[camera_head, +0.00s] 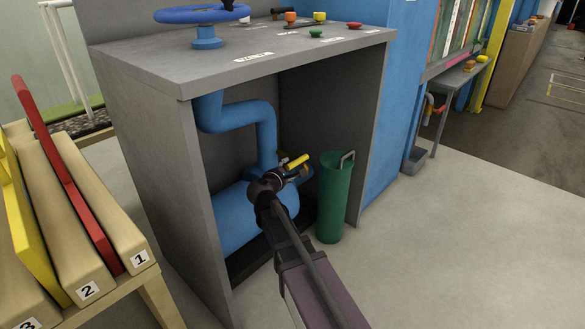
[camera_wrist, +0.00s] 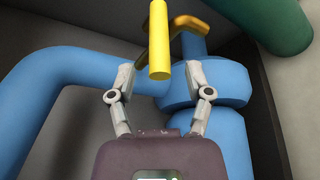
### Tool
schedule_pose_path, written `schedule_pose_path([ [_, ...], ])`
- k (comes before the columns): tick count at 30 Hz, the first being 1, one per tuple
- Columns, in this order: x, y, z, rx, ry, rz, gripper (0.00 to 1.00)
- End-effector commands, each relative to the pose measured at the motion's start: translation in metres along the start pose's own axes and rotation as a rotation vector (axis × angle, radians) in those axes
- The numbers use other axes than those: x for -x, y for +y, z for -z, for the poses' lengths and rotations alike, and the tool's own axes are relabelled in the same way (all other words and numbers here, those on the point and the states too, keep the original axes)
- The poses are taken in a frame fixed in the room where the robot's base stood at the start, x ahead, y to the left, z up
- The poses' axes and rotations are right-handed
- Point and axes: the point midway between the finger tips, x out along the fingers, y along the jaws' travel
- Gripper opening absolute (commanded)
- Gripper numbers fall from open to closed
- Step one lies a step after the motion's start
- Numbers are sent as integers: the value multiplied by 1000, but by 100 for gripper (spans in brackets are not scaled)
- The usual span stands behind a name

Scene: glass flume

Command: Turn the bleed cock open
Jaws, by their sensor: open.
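The bleed cock's yellow handle (camera_head: 298,161) shows at the blue pipework inside the grey cabinet. In the wrist view the yellow handle (camera_wrist: 159,42) hangs down the picture, in front of an orange-brown bent arm (camera_wrist: 190,24) above a blue pipe fitting (camera_wrist: 205,86). My gripper (camera_wrist: 161,74) is open, one finger to each side of the handle's lower end. I cannot tell whether either finger touches it. In the head view my gripper (camera_head: 284,174) is at the cock, and my wrist hides part of the pipe behind.
A green cylinder (camera_head: 332,205) with a grey handle stands right of the cock, close to my gripper. The cabinet's side walls (camera_head: 165,190) and its top (camera_head: 250,50) enclose the space. A blue handwheel (camera_head: 200,14) is on top. The floor to the right is clear.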

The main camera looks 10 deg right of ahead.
Motion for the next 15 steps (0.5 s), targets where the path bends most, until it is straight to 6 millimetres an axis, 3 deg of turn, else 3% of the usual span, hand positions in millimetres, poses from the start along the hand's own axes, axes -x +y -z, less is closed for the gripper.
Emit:
schedule_pose_path([
  [6,-30,0,1,0,0,1,65],
  [15,-43,0,0,0,-1,1,65],
])
